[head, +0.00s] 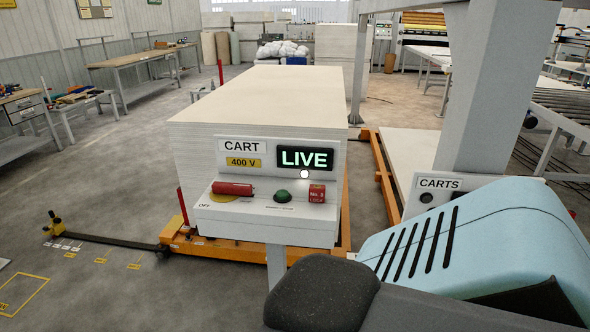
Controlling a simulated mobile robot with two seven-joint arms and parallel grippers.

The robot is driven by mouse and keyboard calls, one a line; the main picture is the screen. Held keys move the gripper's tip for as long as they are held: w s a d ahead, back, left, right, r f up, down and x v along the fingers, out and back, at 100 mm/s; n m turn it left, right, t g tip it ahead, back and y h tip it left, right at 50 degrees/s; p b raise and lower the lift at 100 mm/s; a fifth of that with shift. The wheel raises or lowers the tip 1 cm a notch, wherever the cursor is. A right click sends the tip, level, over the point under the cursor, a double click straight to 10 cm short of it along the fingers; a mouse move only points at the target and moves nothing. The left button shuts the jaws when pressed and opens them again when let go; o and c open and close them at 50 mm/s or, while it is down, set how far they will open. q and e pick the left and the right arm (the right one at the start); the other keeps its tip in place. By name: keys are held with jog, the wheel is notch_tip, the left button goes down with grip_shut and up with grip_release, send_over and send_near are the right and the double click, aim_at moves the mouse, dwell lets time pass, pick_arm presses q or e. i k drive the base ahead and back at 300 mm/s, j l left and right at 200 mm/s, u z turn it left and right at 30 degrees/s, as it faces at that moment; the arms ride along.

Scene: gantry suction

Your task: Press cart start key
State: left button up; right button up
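The cart control panel (225,226) faces me in the middle of the head view, on a post in front of a tall stack of pale boards. It carries a CART label (241,146), a yellow 400 V label (244,162) and a lit LIVE display (305,158). A white lamp (304,174) glows below the display. On its ledge are a red handle (232,188) lying across a yellow disc near the OFF mark, a green button (282,196) and a red block marked No. 2 (317,193). The ledge's small print is unreadable. Neither gripper shows.
The board stack (270,100) rests on an orange cart (225,248). A second panel marked CARTS (440,183) sits at the right by a grey column (485,90), partly covered by my own body parts. The floor at left is mostly clear; workbenches line the wall.

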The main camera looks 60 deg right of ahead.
aim_at(281, 194)
jog(key=z, duration=1.7)
jog(key=i+j+u, duration=0.1)
jog(key=u, duration=0.15)
